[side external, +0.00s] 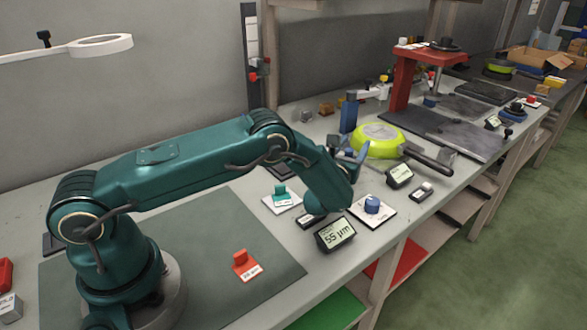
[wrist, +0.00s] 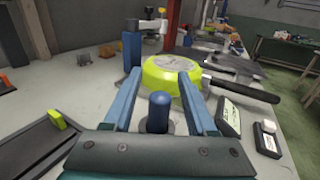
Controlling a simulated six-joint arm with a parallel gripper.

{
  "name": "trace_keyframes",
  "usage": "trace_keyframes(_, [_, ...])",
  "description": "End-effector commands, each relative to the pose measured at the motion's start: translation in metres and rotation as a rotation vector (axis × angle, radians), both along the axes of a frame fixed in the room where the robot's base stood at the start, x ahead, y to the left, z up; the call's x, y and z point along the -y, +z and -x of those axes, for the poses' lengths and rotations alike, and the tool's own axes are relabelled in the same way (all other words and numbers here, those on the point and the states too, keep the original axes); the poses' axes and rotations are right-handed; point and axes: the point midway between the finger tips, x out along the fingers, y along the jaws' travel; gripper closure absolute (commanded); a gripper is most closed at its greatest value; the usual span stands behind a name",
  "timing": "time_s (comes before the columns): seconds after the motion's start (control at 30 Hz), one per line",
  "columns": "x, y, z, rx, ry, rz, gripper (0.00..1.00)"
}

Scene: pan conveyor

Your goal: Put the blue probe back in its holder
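My gripper (side external: 349,152) is beside the near side of the yellow-green pan in the side view. In the wrist view my gripper (wrist: 158,76) has its two blue fingers apart, with a clear gap. A dark blue round-topped cylinder (wrist: 157,112), which looks like the probe, shows between them, apart from both fingers; its lower part is hidden by the gripper body. In the side view a short blue cylinder (side external: 372,205) stands on a white square plate (side external: 386,217). I cannot tell whether both views show the same piece. No holder can be made out for certain.
The pan (side external: 378,141) lies ahead, its dark handle (side external: 428,155) pointing right. A blue post (side external: 348,114) stands behind it. A gauge (side external: 335,234) reads 55 µm; another display (side external: 399,175) is near the handle. Teal (side external: 281,192) and red (side external: 241,260) labelled pieces lie nearer my base.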

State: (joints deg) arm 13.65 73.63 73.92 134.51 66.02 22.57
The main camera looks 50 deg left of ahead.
Motion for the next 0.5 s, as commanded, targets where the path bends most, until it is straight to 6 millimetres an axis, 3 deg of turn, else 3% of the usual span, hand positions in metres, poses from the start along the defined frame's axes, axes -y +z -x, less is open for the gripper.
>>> trace_keyframes(0.33, [0.001, 0.000, 0.001, -0.001, 0.000, 0.000, 0.40])
trace_keyframes(0.5, [0.008, 0.000, 0.013, -0.003, -0.002, 0.000, 0.40])
